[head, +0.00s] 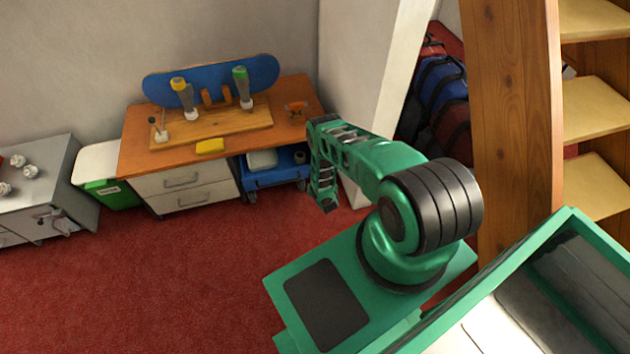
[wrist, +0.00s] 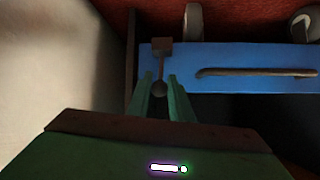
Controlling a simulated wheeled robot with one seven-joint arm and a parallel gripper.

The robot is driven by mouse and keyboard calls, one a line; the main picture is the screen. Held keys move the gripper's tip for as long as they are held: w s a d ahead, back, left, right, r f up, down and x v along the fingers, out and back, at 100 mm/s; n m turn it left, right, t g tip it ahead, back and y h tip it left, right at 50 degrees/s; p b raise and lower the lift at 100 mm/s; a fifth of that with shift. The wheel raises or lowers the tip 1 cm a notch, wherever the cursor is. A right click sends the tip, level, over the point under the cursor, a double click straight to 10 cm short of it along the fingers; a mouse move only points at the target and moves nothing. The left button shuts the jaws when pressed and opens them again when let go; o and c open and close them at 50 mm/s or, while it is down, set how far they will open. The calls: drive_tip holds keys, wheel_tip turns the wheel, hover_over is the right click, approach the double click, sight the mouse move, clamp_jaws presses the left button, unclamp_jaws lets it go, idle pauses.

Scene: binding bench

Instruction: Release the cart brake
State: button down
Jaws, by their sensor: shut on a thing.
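The blue cart (head: 270,179) stands under the right side of the wooden workbench in the head view. In the wrist view its blue face (wrist: 225,58) fills the upper right. A brake lever (wrist: 162,62) with a square brown head and a round dark knob stands out at that face's left end. My gripper (wrist: 161,87) has its two green fingers on either side of the lever's knob end and is shut on it. In the head view my arm reaches to the cart's right end; the fingers cannot be made out there.
A pale wall (wrist: 50,60) is close on the left in the wrist view. The workbench (head: 150,157) has drawers left of the cart and bears a blue skateboard deck (head: 212,82). A green bin (head: 112,192) stands farther left. The red carpet (head: 150,270) in front is clear.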

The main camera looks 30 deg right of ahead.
drive_tip(key=shift+w+a, duration=0.1)
drive_tip(key=shift+a, duration=0.15)
drive_tip(key=c, duration=1.6)
unclamp_jaws()
drive_tip(key=shift+f, duration=0.1)
drive_tip(key=shift+c, duration=0.2)
drive_tip(key=shift+d, duration=0.15)
drive_tip(key=v, duration=1)
drive_tip(key=shift+s, duration=0.35)
drive_tip(key=shift+c, duration=0.6)
